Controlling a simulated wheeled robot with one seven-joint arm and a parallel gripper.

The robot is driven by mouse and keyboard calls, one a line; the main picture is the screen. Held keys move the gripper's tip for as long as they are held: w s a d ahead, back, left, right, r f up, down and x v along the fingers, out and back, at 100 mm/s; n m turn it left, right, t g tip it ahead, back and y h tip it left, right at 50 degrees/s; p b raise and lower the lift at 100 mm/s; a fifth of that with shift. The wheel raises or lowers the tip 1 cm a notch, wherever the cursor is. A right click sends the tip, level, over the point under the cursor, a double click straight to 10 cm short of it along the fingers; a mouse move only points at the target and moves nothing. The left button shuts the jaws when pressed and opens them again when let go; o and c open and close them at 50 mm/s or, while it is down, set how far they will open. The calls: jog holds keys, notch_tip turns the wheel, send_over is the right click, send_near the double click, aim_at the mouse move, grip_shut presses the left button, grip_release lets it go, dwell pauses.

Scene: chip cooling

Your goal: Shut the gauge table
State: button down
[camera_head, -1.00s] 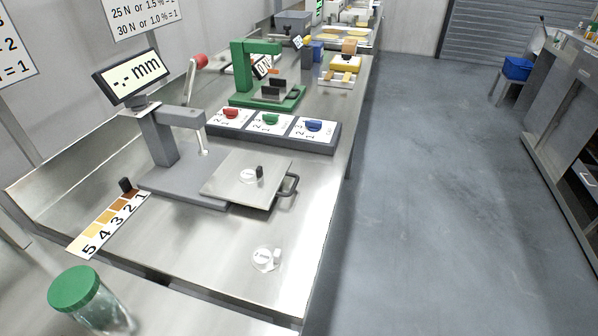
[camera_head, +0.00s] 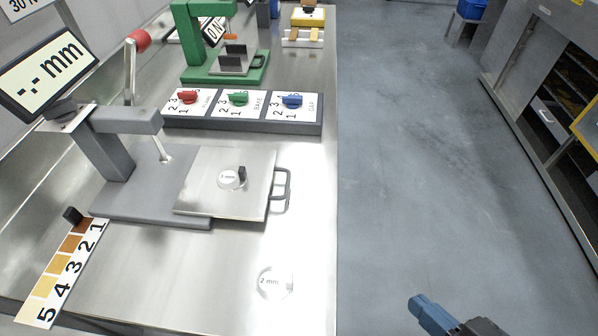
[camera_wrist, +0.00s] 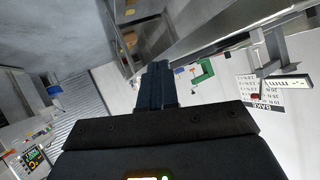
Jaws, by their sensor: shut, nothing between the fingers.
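The gauge table (camera_head: 205,190) is a steel plate with a dark handle (camera_head: 283,190) on its right side. It sits on the grey gauge base (camera_head: 140,205), sticking out to the right of it. A round "1 mm" disc (camera_head: 230,180) with a small black block lies on the plate. The gauge display (camera_head: 45,68) reads "-.- mm". My gripper (camera_head: 420,303) is low at the right in the head view, over the floor, apart from the table and its handle. Its blue fingers are shut and empty in the wrist view (camera_wrist: 157,72).
A round "2 mm" disc (camera_head: 274,282) lies on the bench in front of the plate. A colour strip (camera_head: 65,270) lies at left. A panel with three knobs (camera_head: 240,108) and a green press (camera_head: 215,50) stand behind. The floor at right is clear.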

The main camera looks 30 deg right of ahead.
jog(key=w+d+f+m+g+y, duration=0.1)
jog(key=w+d+f+m+g, duration=0.15)
jog(key=w+f, duration=0.4)
jog(key=g+y+b, duration=0.2)
jog(key=y+b, duration=0.1)
jog(key=y, duration=0.8)
send_near(307, 192)
jog(key=shift+m, duration=0.25)
jog(key=x, duration=0.2)
jog(key=r+p+x, duration=0.1)
jog(key=x, duration=0.1)
jog(key=shift+w+a+f, duration=0.15)
jog(key=shift+w+a, duration=0.15)
jog(key=shift+a, duration=0.1)
jog(key=w+a, duration=0.2)
jog(key=shift+a+p, duration=0.35)
jog(key=shift+p, duration=0.05)
jog(key=shift+w+a, duration=0.35)
jog(key=shift+a, duration=0.15)
jog(key=shift+r, duration=0.2)
